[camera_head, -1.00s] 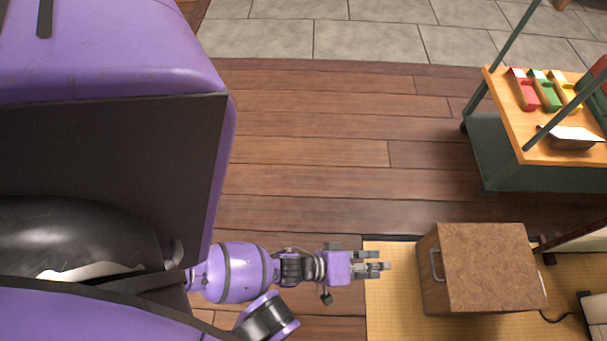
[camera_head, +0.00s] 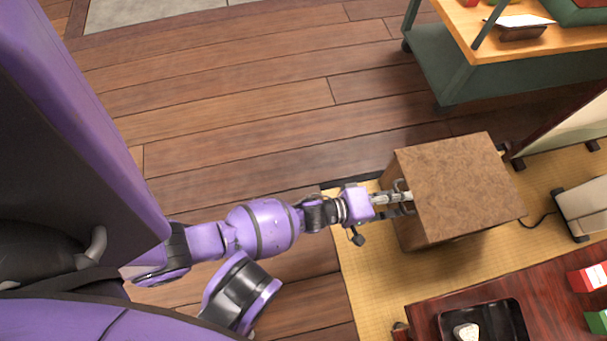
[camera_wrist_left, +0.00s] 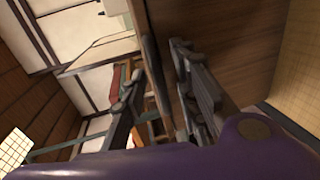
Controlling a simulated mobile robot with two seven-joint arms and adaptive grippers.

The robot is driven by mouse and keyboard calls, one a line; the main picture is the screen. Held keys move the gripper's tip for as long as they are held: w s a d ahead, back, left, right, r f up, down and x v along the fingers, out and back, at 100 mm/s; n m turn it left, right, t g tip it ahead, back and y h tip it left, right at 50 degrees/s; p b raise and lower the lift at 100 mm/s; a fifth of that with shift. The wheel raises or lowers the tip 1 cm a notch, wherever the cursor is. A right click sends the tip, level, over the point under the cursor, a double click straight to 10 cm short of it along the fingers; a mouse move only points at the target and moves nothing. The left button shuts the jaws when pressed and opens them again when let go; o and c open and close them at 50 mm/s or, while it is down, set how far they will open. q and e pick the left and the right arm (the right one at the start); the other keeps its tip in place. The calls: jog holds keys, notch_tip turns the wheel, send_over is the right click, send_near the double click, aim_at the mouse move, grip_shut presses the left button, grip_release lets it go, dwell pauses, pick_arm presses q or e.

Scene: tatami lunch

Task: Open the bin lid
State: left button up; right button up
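The bin appears to be the brown wooden box (camera_head: 455,180) on the mat, with a grey handle (camera_head: 398,187) on its side face towards me. Its top is flat and in place. My left gripper (camera_head: 400,202) is at that handle in the head view. In the left wrist view its fingers (camera_wrist_left: 160,105) are spread apart. The dark handle bar (camera_wrist_left: 154,75) runs between them, close to the right finger; contact cannot be told. My right gripper is not in view.
A dark red table (camera_head: 425,320) with a black tray (camera_head: 450,318) stands in front of the box. A green cart with an orange top (camera_head: 490,45) is at the back right.

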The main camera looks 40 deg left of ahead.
pick_arm(q)
jog(key=shift+w+d, duration=0.2)
jog(key=shift+w, duration=0.05)
grip_shut()
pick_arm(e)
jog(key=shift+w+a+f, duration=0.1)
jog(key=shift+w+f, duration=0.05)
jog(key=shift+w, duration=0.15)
